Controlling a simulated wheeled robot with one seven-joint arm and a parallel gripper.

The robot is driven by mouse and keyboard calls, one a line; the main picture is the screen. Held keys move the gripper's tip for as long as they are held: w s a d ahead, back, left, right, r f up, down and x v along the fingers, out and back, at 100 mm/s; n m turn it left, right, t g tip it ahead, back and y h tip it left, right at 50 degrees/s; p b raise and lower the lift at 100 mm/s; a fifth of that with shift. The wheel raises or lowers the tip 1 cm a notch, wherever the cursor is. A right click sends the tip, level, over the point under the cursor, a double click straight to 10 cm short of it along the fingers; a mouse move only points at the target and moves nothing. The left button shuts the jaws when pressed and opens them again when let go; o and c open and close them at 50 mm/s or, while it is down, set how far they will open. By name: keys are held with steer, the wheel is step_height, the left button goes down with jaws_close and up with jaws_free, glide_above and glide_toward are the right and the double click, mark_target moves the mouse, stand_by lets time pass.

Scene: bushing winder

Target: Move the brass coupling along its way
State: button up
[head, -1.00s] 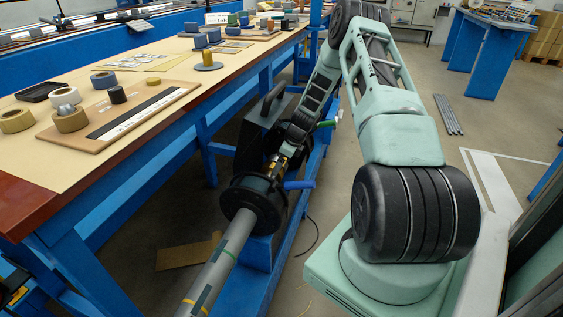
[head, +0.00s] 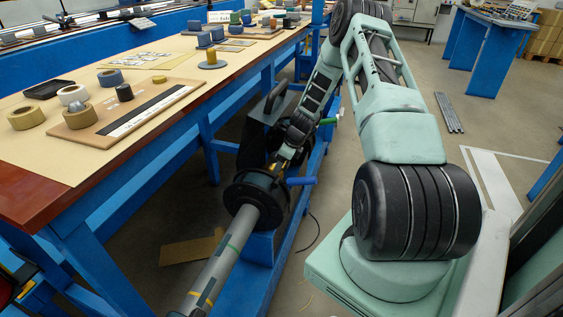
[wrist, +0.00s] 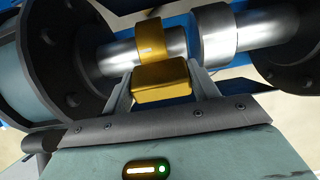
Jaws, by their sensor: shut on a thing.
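The brass coupling (wrist: 151,38) is a gold collar around a bright steel shaft (wrist: 118,58) in the wrist view, with a gold block below it. My gripper (wrist: 162,80) has its two grey fingers on either side of this block and is shut on it. Just right of the collar is a thicker steel ring (wrist: 213,35) on the shaft. In the head view the coupling is a tiny yellow patch (head: 284,163) at the end of my arm, mostly hidden by it.
A dark flanged spool (wrist: 60,70) stands close left of my fingers, another dark flange (wrist: 292,45) to the right. In the head view a grey tube (head: 222,262) runs from the flange (head: 252,196). A long workbench (head: 70,165) with tape rolls borders the left; floor is open at right.

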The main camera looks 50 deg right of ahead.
steer(key=o, duration=1.4)
steer(key=shift+s+a, duration=0.15)
steer(key=shift+a, duration=0.15)
steer(key=shift+d, duration=0.1)
steer(key=shift+r, duration=0.25)
steer(key=v, duration=0.2)
steer(key=shift+s+r, duration=0.15)
steer(key=shift+r, duration=0.1)
steer(key=s+d, duration=0.1)
steer(key=s, duration=0.2)
steer(key=s+d, duration=0.2)
steer(key=s, duration=0.2)
steer(key=s+d, duration=0.1)
steer(key=s, duration=0.3)
steer(key=shift+d, duration=0.4)
